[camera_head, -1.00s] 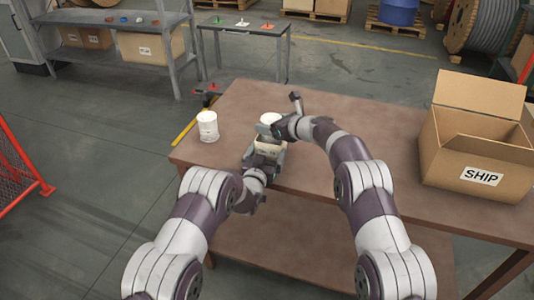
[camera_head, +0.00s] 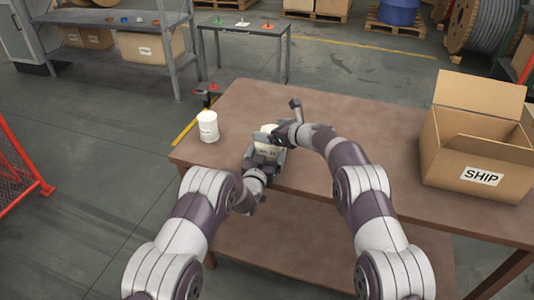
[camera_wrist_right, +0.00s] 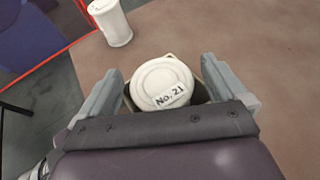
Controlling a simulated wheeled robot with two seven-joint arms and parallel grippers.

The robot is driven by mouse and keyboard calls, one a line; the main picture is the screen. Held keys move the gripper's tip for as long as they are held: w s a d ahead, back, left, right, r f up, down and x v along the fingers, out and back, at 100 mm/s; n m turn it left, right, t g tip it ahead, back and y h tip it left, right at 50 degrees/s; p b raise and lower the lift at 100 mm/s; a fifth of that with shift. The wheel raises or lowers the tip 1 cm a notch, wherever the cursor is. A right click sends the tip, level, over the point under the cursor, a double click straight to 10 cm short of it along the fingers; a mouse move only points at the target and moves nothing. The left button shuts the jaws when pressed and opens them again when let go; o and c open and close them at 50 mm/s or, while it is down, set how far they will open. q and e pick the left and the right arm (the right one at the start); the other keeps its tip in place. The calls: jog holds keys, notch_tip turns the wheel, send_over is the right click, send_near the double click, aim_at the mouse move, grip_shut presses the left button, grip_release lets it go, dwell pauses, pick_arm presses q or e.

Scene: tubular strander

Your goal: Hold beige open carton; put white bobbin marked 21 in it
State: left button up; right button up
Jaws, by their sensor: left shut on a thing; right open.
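The white bobbin marked No. 21 (camera_wrist_right: 164,84) sits within the beige carton (camera_wrist_right: 201,92), whose rim shows around it in the right wrist view. In the head view only a little of the bobbin's top (camera_head: 269,127) shows. My right gripper (camera_wrist_right: 163,72) is open, with one finger on each side of the bobbin and a gap beside it. It also shows above the carton in the head view (camera_head: 272,136). My left gripper (camera_head: 263,162) is shut on the carton (camera_head: 266,150) from the near side. How deep the bobbin sits is hidden.
A second white bobbin (camera_head: 208,126) stands upright at the table's left edge, and it also shows in the right wrist view (camera_wrist_right: 110,22). An open cardboard box marked SHIP (camera_head: 481,176) stands at the table's right. The brown table (camera_head: 370,125) is clear between.

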pick_arm(q)
jog(key=o, duration=0.7)
jog(key=v, duration=1.2)
pick_arm(e)
jog(key=v, duration=1.2)
